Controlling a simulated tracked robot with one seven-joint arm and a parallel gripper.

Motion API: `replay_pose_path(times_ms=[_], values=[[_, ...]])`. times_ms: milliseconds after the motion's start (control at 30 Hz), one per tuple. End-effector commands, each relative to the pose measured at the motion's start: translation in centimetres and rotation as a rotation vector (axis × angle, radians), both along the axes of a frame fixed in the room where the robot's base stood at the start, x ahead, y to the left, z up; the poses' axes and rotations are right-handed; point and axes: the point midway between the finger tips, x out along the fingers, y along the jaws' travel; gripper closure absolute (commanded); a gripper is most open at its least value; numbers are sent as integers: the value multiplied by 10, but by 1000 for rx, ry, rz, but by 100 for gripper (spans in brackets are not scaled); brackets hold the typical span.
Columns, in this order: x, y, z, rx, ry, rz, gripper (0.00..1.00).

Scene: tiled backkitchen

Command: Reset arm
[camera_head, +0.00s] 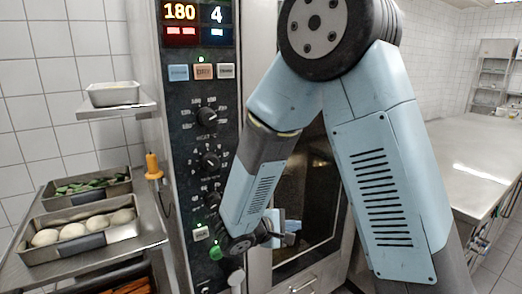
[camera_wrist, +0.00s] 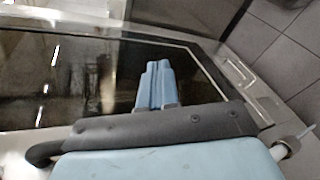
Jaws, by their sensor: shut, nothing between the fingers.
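My arm reaches down in the head view, across the front of a tall oven. My gripper (camera_head: 287,228) is low in front of the oven door (camera_head: 307,190), just right of the control panel (camera_head: 209,140). In the wrist view my gripper (camera_wrist: 155,72) shows its two blue fingers pressed together, with nothing between them. The dark door glass (camera_wrist: 85,65) lies beyond the fingers. I cannot tell whether the fingers touch the door.
The panel shows 180 and 4. At left, a side table (camera_head: 152,232) holds a tray of dough balls (camera_head: 84,245) and a tray of green vegetables (camera_head: 88,197). A shelf (camera_head: 142,107) bears a small pan (camera_head: 114,101). A steel counter (camera_head: 465,190) stands at right.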

Motion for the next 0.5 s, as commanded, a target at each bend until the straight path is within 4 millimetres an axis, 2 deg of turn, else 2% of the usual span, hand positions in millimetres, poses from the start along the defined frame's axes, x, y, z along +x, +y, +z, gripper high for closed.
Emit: replay_pose_path(times_ms=[33,200,500], values=[[-3,-15,12,30,1,-53,100],[-20,-55,39,132,26,-211,100],[-60,-109,77,364,52,-444,100]])
